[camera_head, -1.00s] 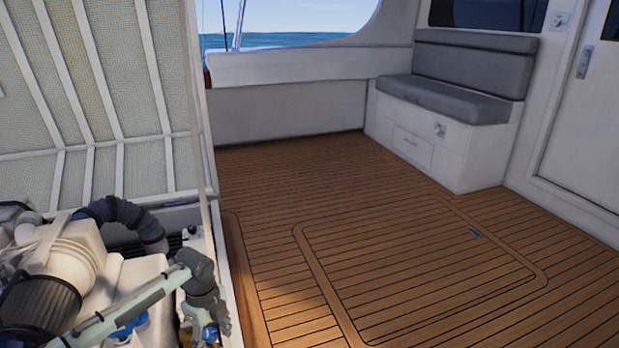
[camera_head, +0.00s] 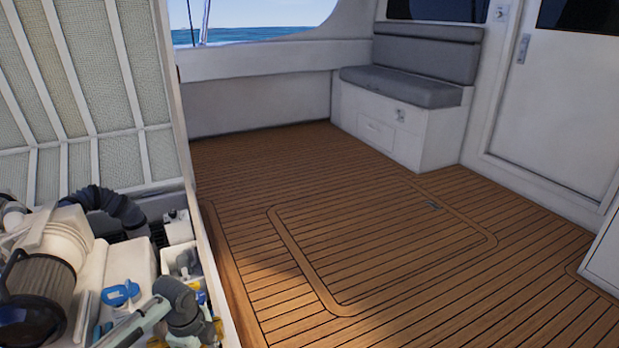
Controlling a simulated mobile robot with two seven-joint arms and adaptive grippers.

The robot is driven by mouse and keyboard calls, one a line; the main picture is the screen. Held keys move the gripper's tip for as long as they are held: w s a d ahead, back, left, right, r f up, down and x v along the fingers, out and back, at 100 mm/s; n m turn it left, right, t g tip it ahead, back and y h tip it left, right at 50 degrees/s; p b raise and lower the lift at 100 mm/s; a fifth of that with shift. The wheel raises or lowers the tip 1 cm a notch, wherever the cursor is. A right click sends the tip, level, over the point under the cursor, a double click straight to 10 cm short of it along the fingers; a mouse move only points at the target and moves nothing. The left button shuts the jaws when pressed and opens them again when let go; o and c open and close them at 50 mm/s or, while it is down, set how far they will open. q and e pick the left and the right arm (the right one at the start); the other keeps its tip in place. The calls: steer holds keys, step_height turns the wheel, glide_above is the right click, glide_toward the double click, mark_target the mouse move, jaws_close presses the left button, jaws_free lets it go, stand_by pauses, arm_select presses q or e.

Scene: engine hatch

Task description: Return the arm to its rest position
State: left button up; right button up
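My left arm comes in at the bottom left of the head view, low over the engine bay (camera_head: 146,232). Its pale tube and dark grey elbow joint are visible. The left gripper is not visible; the arm runs out of the bottom of the frame. My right arm and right gripper are not in view.
The raised hatch (camera_head: 85,90) stands at the left. A black hose (camera_head: 118,207), a blue cap (camera_head: 121,293) and a white tank (camera_head: 128,265) lie in the bay. The wooden deck (camera_head: 380,235) is clear up to the grey bench (camera_head: 400,88) and the white door (camera_head: 560,105).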

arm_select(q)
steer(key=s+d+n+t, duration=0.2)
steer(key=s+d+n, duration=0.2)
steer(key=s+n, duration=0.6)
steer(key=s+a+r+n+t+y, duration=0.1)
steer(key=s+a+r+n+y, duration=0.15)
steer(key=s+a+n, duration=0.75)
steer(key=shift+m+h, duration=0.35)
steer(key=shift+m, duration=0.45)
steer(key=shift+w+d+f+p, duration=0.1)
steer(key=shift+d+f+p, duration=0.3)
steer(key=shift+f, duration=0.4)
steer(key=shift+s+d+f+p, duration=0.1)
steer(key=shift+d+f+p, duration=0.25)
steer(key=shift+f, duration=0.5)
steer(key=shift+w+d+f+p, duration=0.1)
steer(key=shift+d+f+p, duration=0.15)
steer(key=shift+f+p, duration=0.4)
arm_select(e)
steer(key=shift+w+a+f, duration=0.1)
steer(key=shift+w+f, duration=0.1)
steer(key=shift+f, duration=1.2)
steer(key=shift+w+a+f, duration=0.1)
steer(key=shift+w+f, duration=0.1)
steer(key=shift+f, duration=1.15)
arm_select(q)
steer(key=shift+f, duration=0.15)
